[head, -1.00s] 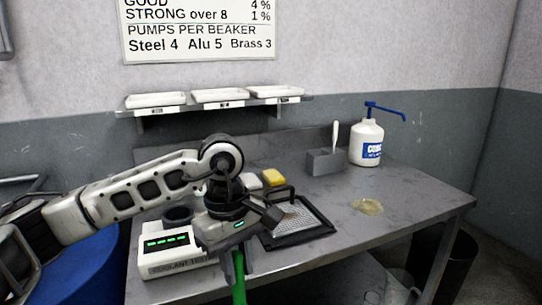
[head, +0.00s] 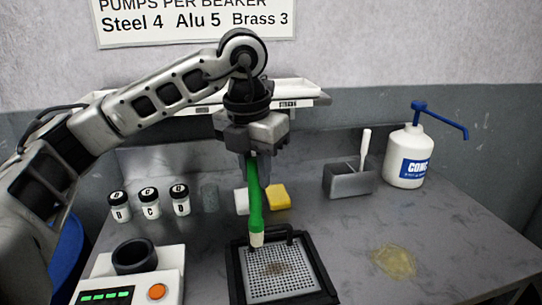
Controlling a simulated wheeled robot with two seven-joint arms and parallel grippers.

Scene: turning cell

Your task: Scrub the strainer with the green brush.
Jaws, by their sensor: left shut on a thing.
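The strainer (head: 297,272) is a perforated light-grey plate in a black frame, lying on the metal bench at the bottom centre of the head view. A brownish dirty patch (head: 274,269) marks its middle. My left gripper (head: 254,158) points down above the strainer's far side, shut on the green brush (head: 257,210). The brush hangs nearly upright, its pale bristle end low, over the far part of the strainer. I cannot tell whether the bristles touch it. My right gripper is not in view.
Several black-lidded jars (head: 150,203) stand left. A yellow sponge (head: 279,196) lies behind the strainer. A device with green lights (head: 135,285) is front left. A grey box (head: 348,182) and a white pump bottle (head: 408,160) stand right. A yellowish puddle (head: 394,262) lies on the bench.

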